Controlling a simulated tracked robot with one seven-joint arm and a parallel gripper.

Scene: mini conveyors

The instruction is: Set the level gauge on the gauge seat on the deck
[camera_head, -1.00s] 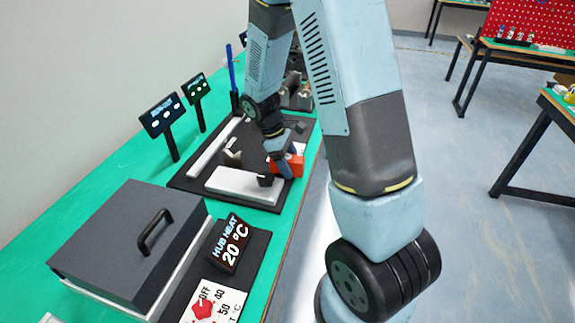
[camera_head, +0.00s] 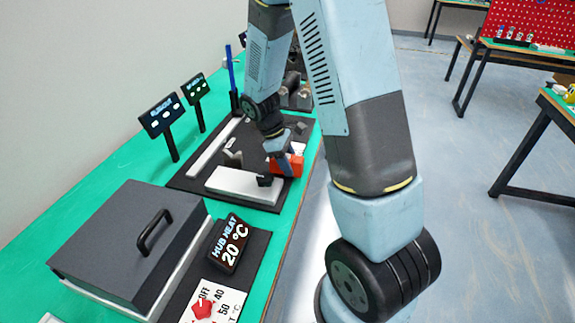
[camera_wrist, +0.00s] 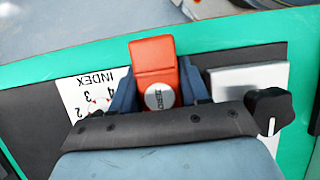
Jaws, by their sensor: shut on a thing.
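An orange-red block with a round silver disc (camera_wrist: 160,96), apparently the level gauge, is between the two blue fingers of my gripper (camera_wrist: 160,90). My gripper is shut on it. In the head view the block (camera_head: 291,165) is at the right edge of the black deck (camera_head: 191,180), beside the near white bar. I cannot tell whether it touches the deck. The gauge seat cannot be made out; the block and gripper may hide it.
A white INDEX card (camera_wrist: 91,94) and a white bar (camera_wrist: 248,76) with a black knob (camera_wrist: 269,110) flank the gripper. A grey lidded box (camera_head: 130,240) and a HUB HEAT display (camera_head: 229,244) stand nearer. Two displays stand at the deck's left.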

